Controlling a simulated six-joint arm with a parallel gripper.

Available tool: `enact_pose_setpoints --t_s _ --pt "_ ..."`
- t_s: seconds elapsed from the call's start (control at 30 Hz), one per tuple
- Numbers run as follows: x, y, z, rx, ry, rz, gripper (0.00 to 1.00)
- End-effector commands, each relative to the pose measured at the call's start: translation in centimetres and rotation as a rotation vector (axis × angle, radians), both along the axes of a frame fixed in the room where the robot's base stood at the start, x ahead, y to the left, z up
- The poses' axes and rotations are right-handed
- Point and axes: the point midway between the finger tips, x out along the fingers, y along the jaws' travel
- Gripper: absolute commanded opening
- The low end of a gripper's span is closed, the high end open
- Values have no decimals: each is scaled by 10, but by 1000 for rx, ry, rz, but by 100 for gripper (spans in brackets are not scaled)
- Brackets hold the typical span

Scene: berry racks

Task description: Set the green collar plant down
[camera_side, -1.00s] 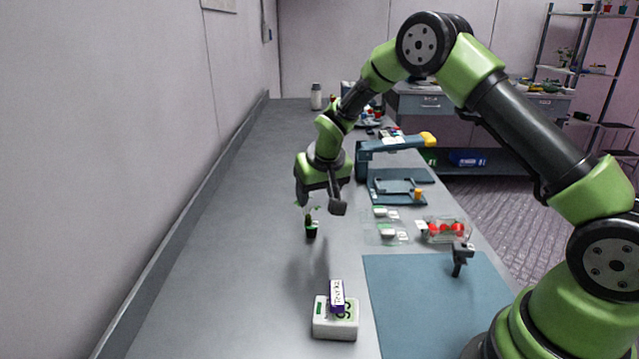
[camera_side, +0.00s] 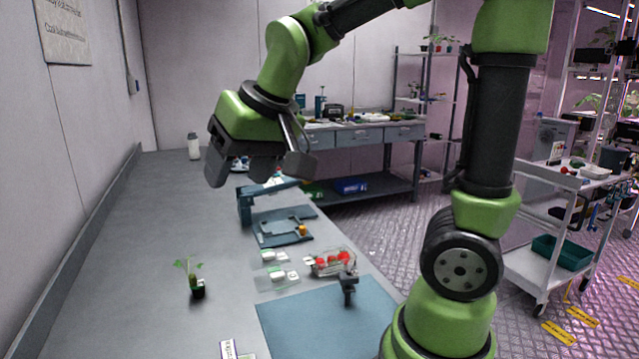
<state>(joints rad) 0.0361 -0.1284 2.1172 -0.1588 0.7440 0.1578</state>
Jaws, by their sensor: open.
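The green collar plant (camera_side: 196,287) is a small seedling with green leaves, a green band and a dark pot. It stands upright on the grey bench at the lower left, apart from everything else. My gripper (camera_side: 251,178) is open and empty, raised well above the bench, above and to the right of the plant. Nothing is between its fingers.
A blue press-like device (camera_side: 284,228) stands behind the plant to the right. A clear box of red berries (camera_side: 332,262), small white containers (camera_side: 278,276), a dark small stand (camera_side: 347,288) and a blue mat (camera_side: 325,325) lie right of it. The bench left of the plant is clear.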

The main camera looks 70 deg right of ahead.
Motion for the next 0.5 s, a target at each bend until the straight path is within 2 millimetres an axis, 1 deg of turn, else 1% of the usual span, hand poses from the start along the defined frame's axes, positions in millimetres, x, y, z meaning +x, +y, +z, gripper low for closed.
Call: enact_pose_setpoints --t_s 0.03,0.1,0.2,0.33,0.4,0.5 --pt "-22 6 9 19 -28 11 59" --pt "-49 13 14 48 -51 27 59" --pt "-82 22 15 84 -80 49 59" --pt "-111 29 11 116 -107 74 59" --pt "-119 32 9 129 -114 83 59" --pt "-125 34 7 136 -119 89 59"
